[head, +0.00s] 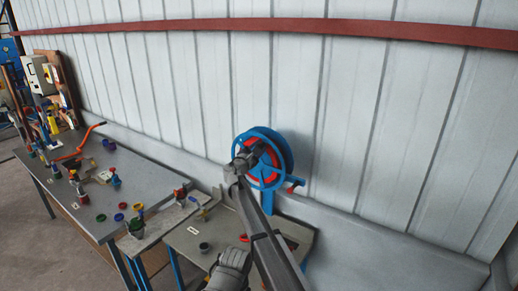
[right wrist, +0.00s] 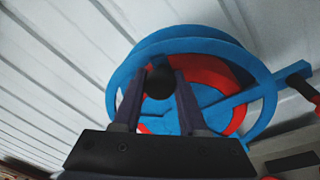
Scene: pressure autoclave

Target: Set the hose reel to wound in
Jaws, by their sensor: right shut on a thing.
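The hose reel (head: 287,150) is a blue drum with a red inside, mounted on a blue bracket at the light panelled wall. It fills the middle of the right wrist view (right wrist: 262,92), with its blue outer ring and spokes in front of the red part. My right gripper (head: 246,160) is at the left front of the reel. In the right wrist view its two dark fingers are shut on a round black knob (right wrist: 159,82) in front of the reel. The fingers hide part of the spokes.
A longer grey workbench (head: 130,170) at the left carries several coloured fittings. A red-tipped lever (head: 296,182) sticks out right of the reel. The wall farther right is clear.

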